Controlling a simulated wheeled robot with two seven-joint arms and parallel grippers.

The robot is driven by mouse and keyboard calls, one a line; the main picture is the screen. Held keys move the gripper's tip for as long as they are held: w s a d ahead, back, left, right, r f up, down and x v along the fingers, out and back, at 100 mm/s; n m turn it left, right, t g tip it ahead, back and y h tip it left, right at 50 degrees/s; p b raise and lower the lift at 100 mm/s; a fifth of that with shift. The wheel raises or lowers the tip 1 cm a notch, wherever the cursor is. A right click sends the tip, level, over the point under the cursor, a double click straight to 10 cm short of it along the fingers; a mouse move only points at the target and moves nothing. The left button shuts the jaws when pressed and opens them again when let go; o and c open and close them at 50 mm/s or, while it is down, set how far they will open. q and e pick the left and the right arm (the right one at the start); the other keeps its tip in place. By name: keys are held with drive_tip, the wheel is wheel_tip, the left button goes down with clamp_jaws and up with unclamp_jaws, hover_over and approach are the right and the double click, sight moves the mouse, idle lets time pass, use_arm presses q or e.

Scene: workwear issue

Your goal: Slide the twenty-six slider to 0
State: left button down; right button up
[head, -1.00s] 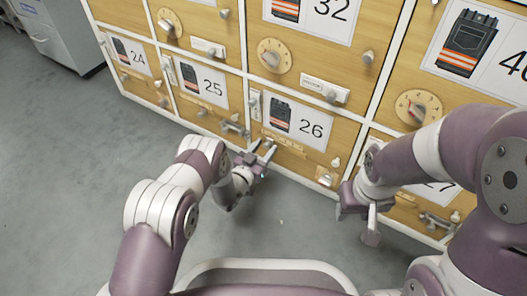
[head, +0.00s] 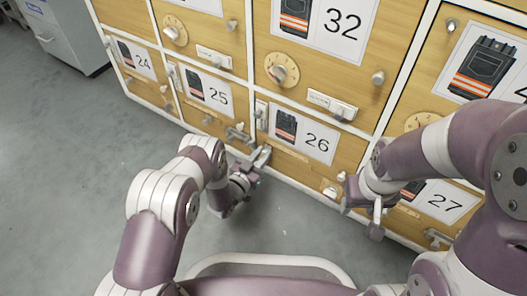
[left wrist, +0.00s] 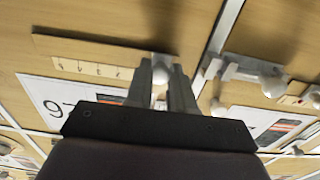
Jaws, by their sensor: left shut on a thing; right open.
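The compartment door labelled 26 (head: 347,160) is in the bottom row in the head view. My left gripper (head: 260,157) is at the lower left of its card. In the left wrist view, which is turned upside down, the left gripper (left wrist: 165,82) is shut on a pale slider knob (left wrist: 162,67). The knob sits near the right end of a wooden slider strip (left wrist: 105,47) with a small numbered scale (left wrist: 88,68); the digits are too blurred to read surely. My right gripper (head: 374,215) is open and empty, in front of the doors between 26 and 27.
Door 25 with its handle (head: 238,134) is close to the left gripper; this handle also shows in the wrist view (left wrist: 250,72). Dials (head: 281,70) and small knobs stick out above. Grey floor (head: 90,190) is clear at left.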

use_arm(q)
drive_tip(key=shift+w+a, duration=0.1)
drive_tip(key=shift+a, duration=0.05)
drive_tip(key=c, duration=1)
unclamp_jaws()
drive_tip(key=shift+o, duration=0.2)
drive_tip(key=shift+a, duration=0.1)
drive_tip(key=p+v, duration=0.7)
drive_tip(key=v, duration=0.5)
drive_tip(key=shift+s, duration=0.35)
drive_tip(key=shift+a, duration=0.1)
